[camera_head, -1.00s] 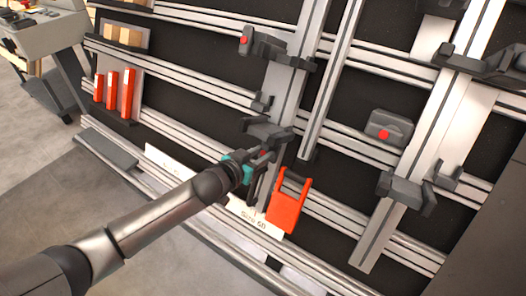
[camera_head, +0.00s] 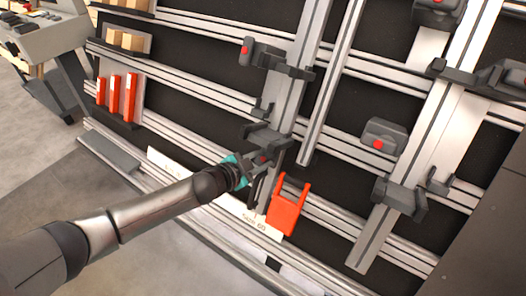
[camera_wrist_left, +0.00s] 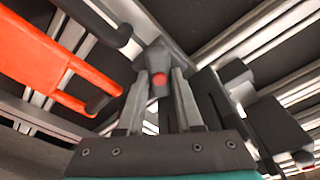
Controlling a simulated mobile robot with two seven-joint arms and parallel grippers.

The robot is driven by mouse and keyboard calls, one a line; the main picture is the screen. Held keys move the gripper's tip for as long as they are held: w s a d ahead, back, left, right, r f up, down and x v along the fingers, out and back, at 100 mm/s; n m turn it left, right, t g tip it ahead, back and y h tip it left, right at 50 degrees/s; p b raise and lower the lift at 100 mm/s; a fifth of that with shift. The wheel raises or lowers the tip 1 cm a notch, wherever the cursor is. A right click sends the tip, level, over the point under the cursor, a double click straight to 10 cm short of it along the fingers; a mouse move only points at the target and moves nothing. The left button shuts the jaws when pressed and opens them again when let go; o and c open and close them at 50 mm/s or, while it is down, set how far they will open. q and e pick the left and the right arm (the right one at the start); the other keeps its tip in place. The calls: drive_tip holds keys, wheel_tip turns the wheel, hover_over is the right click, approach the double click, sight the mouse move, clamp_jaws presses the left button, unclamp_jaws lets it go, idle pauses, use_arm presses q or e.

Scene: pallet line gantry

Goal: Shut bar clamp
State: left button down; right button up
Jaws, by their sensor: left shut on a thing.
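The bar clamp has dark grey jaw blocks on a pale upright bar. In the head view its lower jaw block (camera_head: 268,136) sits just above my left gripper (camera_head: 262,168). In the left wrist view, the two fingers of my left gripper (camera_wrist_left: 160,100) are shut on a grey clamp part with a red round end (camera_wrist_left: 158,79). The fingers and my wrist hide much of that part in the head view. An orange-red forked piece (camera_head: 286,212) is right beside the gripper. It also shows at the left of the wrist view (camera_wrist_left: 45,62). My right gripper is not in view.
Another upright bar with grey clamp blocks (camera_head: 400,197) and a red-dotted block (camera_head: 384,134) stands to the right. Horizontal rails cross the dark panel. Orange-red bars (camera_head: 115,96) stand in a rack at left. White labels line the lower rail. Floor is clear at lower left.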

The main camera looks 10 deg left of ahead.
use_arm(q)
drive_tip(key=shift+m, duration=0.4)
drive_tip(key=m+p, duration=0.1)
drive_tip(key=m, duration=0.2)
drive_tip(key=m+p, duration=0.1)
drive_tip(key=shift+r+g+p, duration=0.25)
drive_tip(key=shift+g+p, duration=0.1)
drive_tip(key=shift+g, duration=0.05)
drive_tip(key=shift+m+p, duration=0.35)
drive_tip(key=shift+m, duration=0.65)
drive_tip(key=shift+f+m, duration=0.15)
drive_tip(key=shift+m, duration=0.45)
drive_tip(key=shift+f+m, duration=0.1)
drive_tip(key=shift+m, duration=0.2)
